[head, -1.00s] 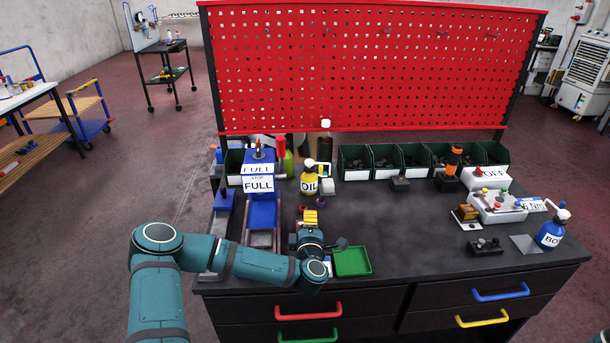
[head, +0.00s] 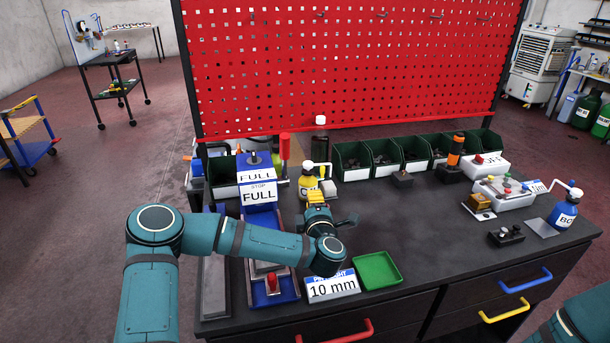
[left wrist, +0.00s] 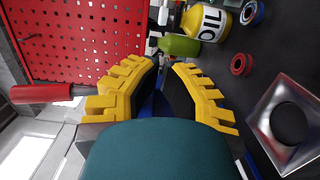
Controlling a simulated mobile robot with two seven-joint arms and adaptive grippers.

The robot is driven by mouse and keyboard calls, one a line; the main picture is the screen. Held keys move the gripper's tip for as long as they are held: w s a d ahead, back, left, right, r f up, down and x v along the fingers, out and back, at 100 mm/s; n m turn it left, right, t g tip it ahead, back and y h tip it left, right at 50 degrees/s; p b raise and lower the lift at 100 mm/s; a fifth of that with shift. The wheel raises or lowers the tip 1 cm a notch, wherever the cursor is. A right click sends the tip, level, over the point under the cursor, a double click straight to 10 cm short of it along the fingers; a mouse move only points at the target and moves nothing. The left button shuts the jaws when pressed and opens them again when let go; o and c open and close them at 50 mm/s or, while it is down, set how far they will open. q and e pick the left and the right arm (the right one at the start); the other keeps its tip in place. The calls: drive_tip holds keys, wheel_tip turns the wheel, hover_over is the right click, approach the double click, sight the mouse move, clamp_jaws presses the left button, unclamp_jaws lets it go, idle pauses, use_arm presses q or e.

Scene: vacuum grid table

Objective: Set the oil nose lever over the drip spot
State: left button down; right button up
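The yellow oil bottle (head: 306,184) stands upright on the bench behind my left gripper, which hides part of it. Its white nose lever (head: 322,166) is on top and points right in the head view. In the left wrist view the bottle (left wrist: 209,22) is at the top and its lever is out of frame. My left gripper (head: 315,198) is in front of the bottle; its yellow fingers (left wrist: 163,88) are apart with nothing between them. I cannot make out the drip spot for certain. My right gripper is out of view; only part of that arm shows.
Left of my gripper stands the blue press with FULL signs (head: 258,195) and a red-handled lever (head: 284,147). A 10 mm sign (head: 332,287) and green tray (head: 377,270) lie in front. In the wrist view, a red ring (left wrist: 241,64) and square metal piece (left wrist: 287,120) are nearby.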

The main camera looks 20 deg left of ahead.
use_arm(q)
drive_tip(key=b, duration=0.1)
approach(312, 164)
drive_tip(key=a, duration=0.3)
drive_tip(key=w, duration=0.2)
drive_tip(key=w+d, duration=0.1)
drive_tip(key=w, duration=0.1)
drive_tip(key=shift+f+b, duration=0.1)
drive_tip(key=shift+b, duration=0.25)
drive_tip(key=shift+w+d, duration=0.1)
drive_tip(key=shift+w, duration=0.3)
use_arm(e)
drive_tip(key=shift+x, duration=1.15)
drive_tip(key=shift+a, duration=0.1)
use_arm(q)
drive_tip(key=shift+w+d+n+g+y, duration=0.3)
drive_tip(key=shift+w+n+g+y, duration=0.45)
drive_tip(key=shift+y, duration=0.35)
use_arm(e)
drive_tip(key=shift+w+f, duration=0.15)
use_arm(q)
drive_tip(key=shift+s+t, duration=0.1)
drive_tip(key=shift+t, duration=0.15)
